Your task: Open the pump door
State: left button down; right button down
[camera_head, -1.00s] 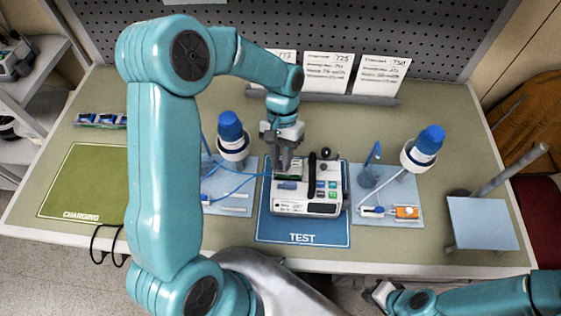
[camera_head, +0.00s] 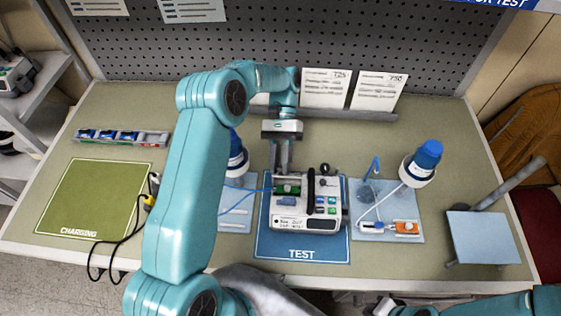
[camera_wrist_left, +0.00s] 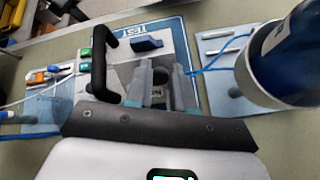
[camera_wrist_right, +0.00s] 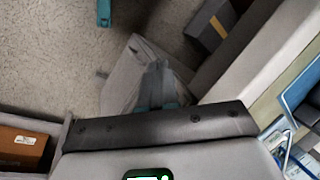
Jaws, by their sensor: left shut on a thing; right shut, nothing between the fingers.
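The white infusion pump (camera_head: 305,222) stands on the blue TEST mat (camera_head: 270,246), with a black handle (camera_head: 312,186) and coloured buttons on top. The handle also shows in the left wrist view (camera_wrist_left: 98,62). My left gripper (camera_head: 283,172) comes down from behind at the pump's back left. In the left wrist view its fingers (camera_wrist_left: 158,92) are shut on a part of the pump; I cannot tell exactly which part. The door's outline is not clear. My right gripper (camera_head: 383,307) is low at the front edge, away from the pump; its fingers (camera_wrist_right: 158,88) are shut and empty.
A blue-capped bottle (camera_head: 425,155) stands at right, and another (camera_head: 236,155) stands partly behind my left arm. A thin blue tube (camera_head: 245,188) runs to the pump's left. A green CHARGING mat (camera_head: 95,195) is bare.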

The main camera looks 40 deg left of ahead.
pick_arm(q)
jog(key=shift+f, duration=0.2)
jog(key=c, duration=1.1)
grip_release()
jog(key=shift+o, duration=0.6)
jog(key=shift+r, duration=0.15)
